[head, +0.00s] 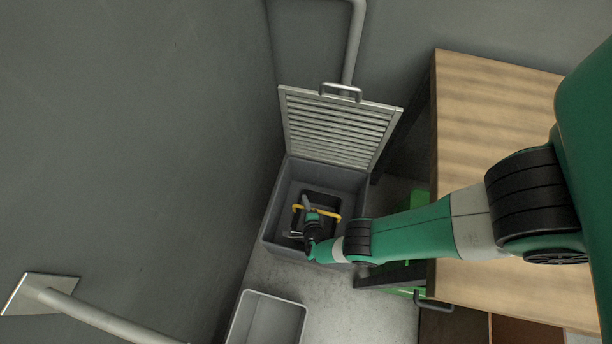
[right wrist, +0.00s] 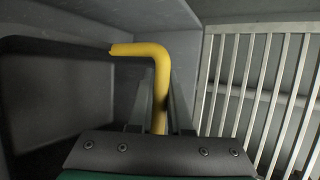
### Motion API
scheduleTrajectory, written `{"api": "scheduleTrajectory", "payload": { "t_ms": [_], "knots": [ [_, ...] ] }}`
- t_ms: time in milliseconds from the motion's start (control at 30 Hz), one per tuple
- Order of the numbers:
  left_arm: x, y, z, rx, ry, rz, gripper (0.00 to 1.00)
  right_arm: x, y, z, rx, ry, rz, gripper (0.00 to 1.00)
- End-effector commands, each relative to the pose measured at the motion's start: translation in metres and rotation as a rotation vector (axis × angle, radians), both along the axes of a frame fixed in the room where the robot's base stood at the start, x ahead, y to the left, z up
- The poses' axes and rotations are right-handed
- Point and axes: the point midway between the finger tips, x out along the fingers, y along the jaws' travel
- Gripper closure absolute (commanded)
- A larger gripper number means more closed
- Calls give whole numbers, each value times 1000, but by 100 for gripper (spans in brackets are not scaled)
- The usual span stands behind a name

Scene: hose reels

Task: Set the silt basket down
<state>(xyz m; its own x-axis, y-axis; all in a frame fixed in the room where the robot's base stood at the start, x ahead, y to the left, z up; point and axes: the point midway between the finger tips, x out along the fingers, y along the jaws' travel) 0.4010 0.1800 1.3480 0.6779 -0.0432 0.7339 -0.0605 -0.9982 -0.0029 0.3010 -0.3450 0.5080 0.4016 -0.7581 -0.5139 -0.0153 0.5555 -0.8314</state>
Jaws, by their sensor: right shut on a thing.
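The silt basket (head: 325,200) is a dark open box with a yellow handle (head: 329,215). It is inside the grey open-topped pit box (head: 267,222); I cannot tell whether its underside touches the floor there. My right gripper (head: 308,207) reaches down into the box and is shut on the yellow handle. In the right wrist view the bent handle (right wrist: 158,85) stands between the two fingers, and a dark part of the basket (right wrist: 65,95) shows at left. The slatted grating lid (head: 335,130) stands open behind the box. My left gripper is not in view.
A wooden-topped bench (head: 500,110) stands at right, with green things (head: 418,200) beneath it. A pale grey bin (head: 265,322) is on the floor in front of the box. A pipe (head: 352,50) runs behind the lid. The floor (head: 350,300) beside the bin is clear.

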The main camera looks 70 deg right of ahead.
Motion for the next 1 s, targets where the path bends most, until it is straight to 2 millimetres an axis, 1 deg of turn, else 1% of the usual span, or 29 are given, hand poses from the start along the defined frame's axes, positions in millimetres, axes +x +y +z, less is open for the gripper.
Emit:
{"api": "scheduleTrajectory", "payload": {
  "t_ms": [67,200,300,533,667,700,767,800,867,1000],
  "knots": [
    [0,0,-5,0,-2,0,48,1,0,-5,-1,-1,1,100],
    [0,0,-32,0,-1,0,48,1,0,-32,-1,-1,1,100],
    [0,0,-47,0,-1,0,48,1,0,-46,0,-2,0,100],
    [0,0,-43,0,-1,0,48,0,0,-43,0,-2,0,100],
    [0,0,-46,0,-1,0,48,0,0,-46,0,-2,0,100],
    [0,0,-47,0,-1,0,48,0,0,-47,0,0,0,82],
    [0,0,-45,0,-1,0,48,0,0,-46,0,0,0,71],
    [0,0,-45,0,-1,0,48,0,0,-46,0,0,0,64],
    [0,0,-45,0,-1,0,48,0,0,-46,0,0,0,53],
    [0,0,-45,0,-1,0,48,0,0,-46,0,-1,-1,53]
  ]
}}
